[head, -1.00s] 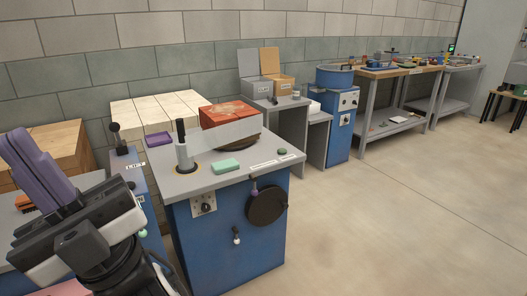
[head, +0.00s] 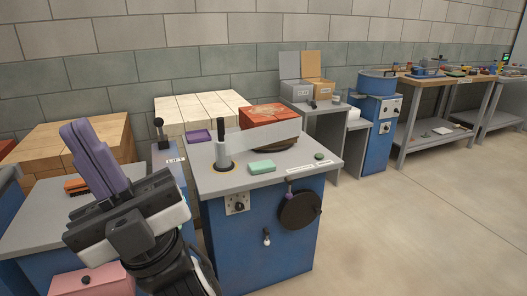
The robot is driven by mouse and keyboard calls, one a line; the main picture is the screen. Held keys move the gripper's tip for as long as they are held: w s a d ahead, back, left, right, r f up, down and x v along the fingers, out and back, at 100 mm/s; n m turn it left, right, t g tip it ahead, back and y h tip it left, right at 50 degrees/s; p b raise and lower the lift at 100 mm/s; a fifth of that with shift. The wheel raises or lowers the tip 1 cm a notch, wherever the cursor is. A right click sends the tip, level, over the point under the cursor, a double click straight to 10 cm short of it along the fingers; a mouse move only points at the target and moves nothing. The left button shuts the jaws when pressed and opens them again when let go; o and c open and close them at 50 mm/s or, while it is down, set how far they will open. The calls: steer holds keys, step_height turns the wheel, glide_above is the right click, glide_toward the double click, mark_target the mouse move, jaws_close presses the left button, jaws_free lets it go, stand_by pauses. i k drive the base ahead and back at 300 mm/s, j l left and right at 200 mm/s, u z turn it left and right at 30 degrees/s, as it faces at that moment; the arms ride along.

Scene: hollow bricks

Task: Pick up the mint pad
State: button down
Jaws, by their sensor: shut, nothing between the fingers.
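The mint pad (head: 262,167) is a small pale-green block with rounded edges. It lies flat on the grey top of the blue machine cabinet (head: 212,183), near its front edge. My gripper (head: 75,132), with purple fingers, is raised at the left of the head view. Its fingers are together with nothing held. It is well to the left of the pad, apart from it and nearer to me.
A dark post with a grey collar (head: 223,151) stands left of the pad. A purple tray (head: 200,136) lies at the back left. A dark green round piece (head: 319,156) lies right.

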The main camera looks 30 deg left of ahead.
mark_target(268, 166)
steer(key=i+u, duration=0.15)
steer(key=u, duration=0.45)
steer(key=i+l+u, duration=0.25)
steer(key=i, duration=0.2)
steer(key=i+l+u, duration=0.3)
steer(key=i+l, duration=0.85)
steer(key=i+l+u, duration=0.05)
